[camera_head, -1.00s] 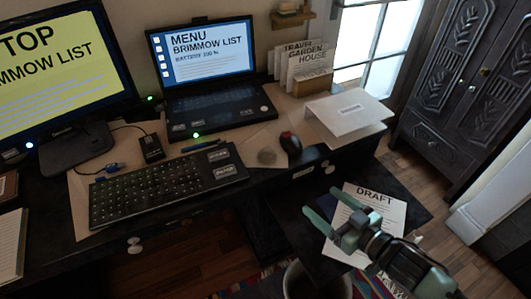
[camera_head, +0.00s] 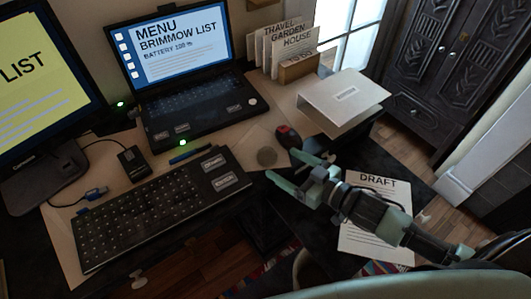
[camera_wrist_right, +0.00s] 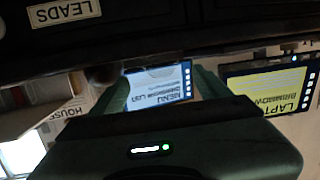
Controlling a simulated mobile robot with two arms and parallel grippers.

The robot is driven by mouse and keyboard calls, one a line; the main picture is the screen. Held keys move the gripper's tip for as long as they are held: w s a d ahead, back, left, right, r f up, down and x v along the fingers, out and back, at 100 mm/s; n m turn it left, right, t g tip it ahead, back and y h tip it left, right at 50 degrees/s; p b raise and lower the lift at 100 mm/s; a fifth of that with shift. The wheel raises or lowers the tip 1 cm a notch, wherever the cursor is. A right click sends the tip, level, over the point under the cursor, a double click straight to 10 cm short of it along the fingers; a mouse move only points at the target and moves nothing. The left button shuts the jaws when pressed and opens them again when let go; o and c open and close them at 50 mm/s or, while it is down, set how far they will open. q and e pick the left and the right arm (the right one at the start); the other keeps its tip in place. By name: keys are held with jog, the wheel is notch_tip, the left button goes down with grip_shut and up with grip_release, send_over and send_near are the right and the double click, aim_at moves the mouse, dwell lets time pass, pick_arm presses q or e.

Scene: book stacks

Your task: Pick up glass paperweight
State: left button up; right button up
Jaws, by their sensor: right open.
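My left gripper is not in view.
A dark mouse (camera_head: 288,138) with red sits close beside the paperweight. A black keyboard (camera_head: 150,205) lies to the left, an open laptop (camera_head: 190,105) behind, and a white folder-like box (camera_head: 345,100) to the right. A DRAFT sheet (camera_head: 375,215) lies beneath my right arm.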

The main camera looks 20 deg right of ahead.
aim_at(274, 159)
jog(key=x, duration=0.5)
jog(key=shift+f, duration=0.3)
jog(key=shift+a, duration=0.1)
grip_shut()
jog(key=shift+r, duration=0.1)
